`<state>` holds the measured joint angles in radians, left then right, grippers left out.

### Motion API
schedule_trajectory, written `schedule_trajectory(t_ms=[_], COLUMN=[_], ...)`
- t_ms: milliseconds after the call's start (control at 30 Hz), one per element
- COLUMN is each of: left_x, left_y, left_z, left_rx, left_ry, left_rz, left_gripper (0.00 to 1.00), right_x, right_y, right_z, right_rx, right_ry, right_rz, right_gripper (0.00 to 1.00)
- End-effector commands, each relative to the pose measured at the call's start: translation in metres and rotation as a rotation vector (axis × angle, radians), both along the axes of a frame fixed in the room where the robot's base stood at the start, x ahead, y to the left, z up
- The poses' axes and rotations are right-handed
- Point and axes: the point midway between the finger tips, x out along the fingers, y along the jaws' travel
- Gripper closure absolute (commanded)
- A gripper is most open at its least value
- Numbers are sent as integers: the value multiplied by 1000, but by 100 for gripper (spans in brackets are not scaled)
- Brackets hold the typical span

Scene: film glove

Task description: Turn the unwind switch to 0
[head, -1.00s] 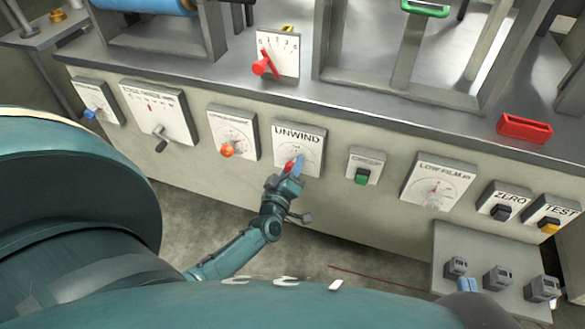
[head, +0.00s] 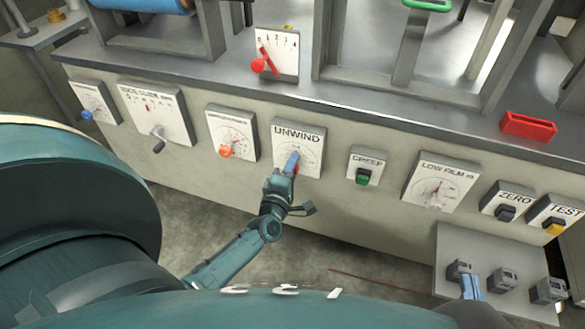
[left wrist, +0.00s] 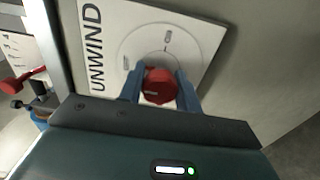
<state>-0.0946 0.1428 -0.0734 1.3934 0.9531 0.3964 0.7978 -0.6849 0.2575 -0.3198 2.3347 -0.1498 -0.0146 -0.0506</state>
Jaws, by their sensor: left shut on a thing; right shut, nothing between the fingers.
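The unwind switch is a white panel (head: 310,135) marked UNWIND on the machine's front, with a round dial. In the left wrist view the panel (left wrist: 105,22) fills the upper part, and its red knob (left wrist: 160,86) sits between the blue fingers. My left gripper (head: 291,162) is at the panel and shut on the red knob; the left wrist view shows the fingers (left wrist: 161,92) on both sides of it. The dial marks are too small to read. In the head view the gripper mostly hides the knob. My right gripper (head: 471,287) is at the lower right, shut and empty.
Left of the unwind panel is a panel with an orange knob (head: 226,151). To its right are a green-button panel (head: 363,176), a LOW FILM dial (head: 440,180), and ZERO (head: 507,203) and TEST (head: 556,214) boxes. A red-pointer scale (head: 277,52) stands on the ledge above.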

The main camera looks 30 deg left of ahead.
Motion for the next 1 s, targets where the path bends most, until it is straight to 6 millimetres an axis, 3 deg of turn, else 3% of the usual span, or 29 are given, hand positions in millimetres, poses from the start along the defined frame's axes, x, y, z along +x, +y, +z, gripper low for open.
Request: schedule_trajectory(t_ms=[500,533,767,1000], left_x=[1,1,0,0], left_y=[0,0,0,0], left_z=[1,1,1,0], left_rx=[-19,-19,-17,-16], left_ry=[-6,-7,-5,-4], left_rz=[-1,-1,0,0], left_gripper=[89,64,45,45], right_x=[-1,-1,-2,-2], right_y=[1,1,1,1], right_z=[-1,-1,1,1], right_rx=[0,0,2,3], right_ry=[2,2,-1,-2], right_rz=[3,3,2,3], right_gripper=[100,100,100,100])
